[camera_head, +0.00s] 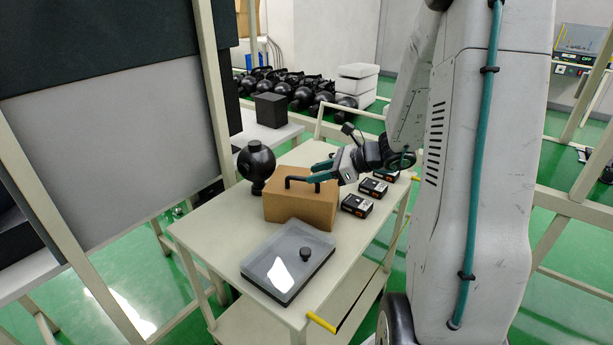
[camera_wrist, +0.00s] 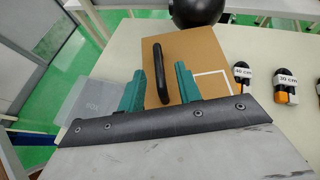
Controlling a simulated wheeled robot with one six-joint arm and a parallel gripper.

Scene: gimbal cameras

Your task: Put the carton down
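The carton (camera_head: 300,208) is a brown box with a black handle on top, and it appears to sit upright on the cart top (camera_head: 215,235). In the wrist view, the carton's brown top (camera_wrist: 198,50) and black handle (camera_wrist: 160,70) are in front of me. My gripper (camera_head: 322,172) is at the handle's right end. Its two green fingers (camera_wrist: 160,90) stand on either side of the handle's near end, with a visible gap to it on each side. The gripper is open and holds nothing.
A grey lidded case (camera_head: 290,258) lies in front of the carton. A black round object (camera_head: 256,166) stands behind it. Several small black devices (camera_head: 357,205) are to the right. A black cube (camera_head: 271,110) is on the table behind.

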